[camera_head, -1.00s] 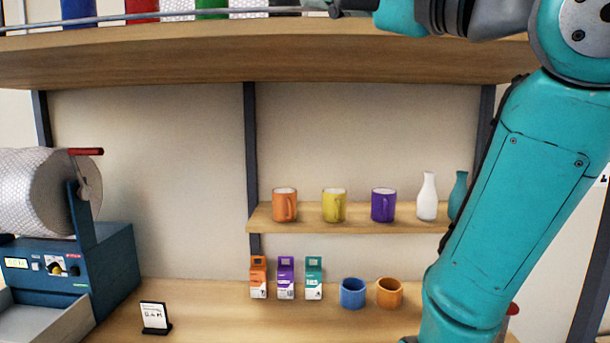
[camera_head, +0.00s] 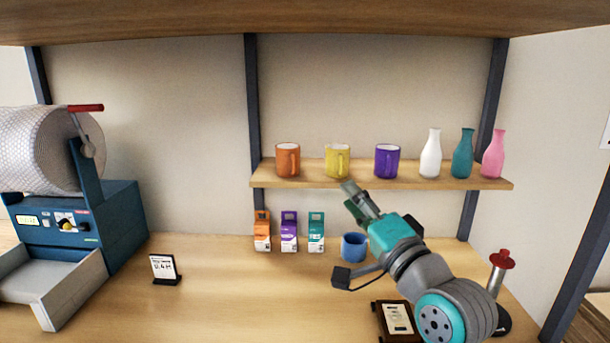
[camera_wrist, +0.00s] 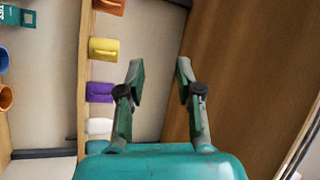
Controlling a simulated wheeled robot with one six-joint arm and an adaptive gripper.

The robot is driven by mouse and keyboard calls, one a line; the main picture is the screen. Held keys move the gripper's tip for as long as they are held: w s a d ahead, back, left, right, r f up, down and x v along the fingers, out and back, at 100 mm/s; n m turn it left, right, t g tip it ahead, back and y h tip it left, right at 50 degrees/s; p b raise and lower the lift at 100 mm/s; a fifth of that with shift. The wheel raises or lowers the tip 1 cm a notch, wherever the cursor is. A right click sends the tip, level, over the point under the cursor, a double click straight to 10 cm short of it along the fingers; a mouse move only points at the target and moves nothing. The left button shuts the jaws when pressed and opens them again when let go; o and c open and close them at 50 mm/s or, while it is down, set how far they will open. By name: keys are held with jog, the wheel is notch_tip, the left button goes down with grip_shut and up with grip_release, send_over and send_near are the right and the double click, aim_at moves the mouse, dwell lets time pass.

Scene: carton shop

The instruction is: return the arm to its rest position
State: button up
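My gripper (camera_head: 350,188) is in front of the small wall shelf (camera_head: 265,179), right of the middle in the head view, pointing up and left. It appears just below the yellow mug (camera_head: 338,161) and purple mug (camera_head: 387,161) in the picture. In the wrist view my gripper (camera_wrist: 160,70) has its two fingers apart with nothing between them. My arm is folded low at the right, over the bench. The gripper body hides the orange cup on the bench in the head view; that cup (camera_wrist: 5,97) shows in the wrist view.
An orange mug (camera_head: 287,160) and several vases share the small shelf. Below stand several small cartons (camera_head: 289,232) and a blue cup (camera_head: 354,247). A blue machine (camera_head: 110,225) with a wrap roll is left. A red-topped dispenser (camera_head: 499,275) stands right. The bench middle is clear.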

jog(key=s+d+f+h, duration=0.2)
jog(key=s+f, duration=0.1)
jog(key=f, duration=0.7)
jog(key=s+d+f+h, duration=0.2)
jog(key=f, duration=0.8)
jog(key=s+d+f+n+g+h, duration=0.1)
jog(key=s+d+f+h, duration=0.2)
jog(key=s+f, duration=1)
jog(key=s+d+f+n+g+h, duration=0.1)
jog(key=s+f+n, duration=0.2)
jog(key=s, duration=1.2)
jog(key=s+d+f+n+g, duration=0.2)
jog(key=s+f+n, duration=0.2)
jog(key=s, duration=1.1)
jog(key=shift+s+f+h, duration=0.35)
jog(key=shift+f+h, duration=0.05)
jog(key=shift+s, duration=0.1)
